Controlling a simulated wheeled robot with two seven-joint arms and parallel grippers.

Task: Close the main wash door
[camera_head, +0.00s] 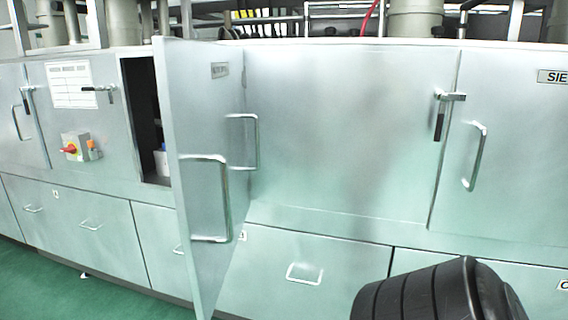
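The main wash door (195,110) is a flat silver metal panel standing open, swung out from the cabinet front toward me. Its near free edge is at the left and its far edge meets the cabinet at the right. A bar handle (227,205) is on the face turned to me. A second handle shape (256,142) shows just behind it; I cannot tell whether it is a reflection. Left of the door, part of the dark opening (143,110) shows, with a small white object (160,160) inside. Neither gripper is in view.
A closed door with a handle (476,157) and a latch (440,115) is at the right. A switch box with a red knob (72,148) is at the left. Drawers (300,265) run below. Green floor (60,290) is free at the lower left.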

